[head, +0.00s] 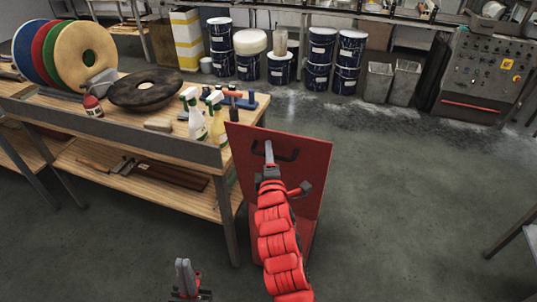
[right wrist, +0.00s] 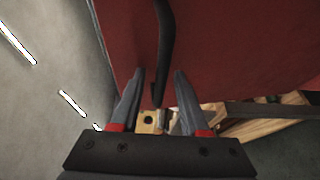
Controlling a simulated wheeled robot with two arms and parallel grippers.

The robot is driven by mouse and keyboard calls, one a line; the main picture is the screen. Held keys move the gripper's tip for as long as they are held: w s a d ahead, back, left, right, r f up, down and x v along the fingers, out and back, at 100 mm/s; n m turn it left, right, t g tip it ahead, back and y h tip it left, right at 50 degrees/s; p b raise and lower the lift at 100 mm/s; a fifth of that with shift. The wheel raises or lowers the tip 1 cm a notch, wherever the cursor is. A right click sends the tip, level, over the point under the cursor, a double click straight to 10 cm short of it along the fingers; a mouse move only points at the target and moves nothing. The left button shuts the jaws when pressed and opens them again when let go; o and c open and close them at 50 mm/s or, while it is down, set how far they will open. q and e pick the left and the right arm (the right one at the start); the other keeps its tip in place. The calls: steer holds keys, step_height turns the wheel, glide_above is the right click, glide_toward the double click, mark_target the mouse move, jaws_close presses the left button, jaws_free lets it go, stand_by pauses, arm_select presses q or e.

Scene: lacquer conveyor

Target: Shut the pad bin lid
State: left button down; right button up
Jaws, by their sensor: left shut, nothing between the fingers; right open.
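The red pad bin lid (head: 310,172) stands raised, nearly upright, beside the workbench's right end. Its black handle (head: 291,154) is near the lid's top; the lid (right wrist: 230,50) and handle (right wrist: 164,40) also fill much of the right wrist view. My right gripper (head: 268,152) is at the handle, open. In the right wrist view, the handle runs between the two fingers of my right gripper (right wrist: 158,75), with no clear grip on it. My right arm hides much of the bin below. My left gripper (head: 184,268) is shut and empty, low at the bottom, left of the bin.
The wooden workbench (head: 170,140) is close on the left, with spray bottles (head: 194,115), a dark round pad (head: 146,90) and coloured discs (head: 82,55). Paint tins (head: 280,70) and a control console (head: 485,75) stand at the back.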

jaws_close()
stand_by(1.4)
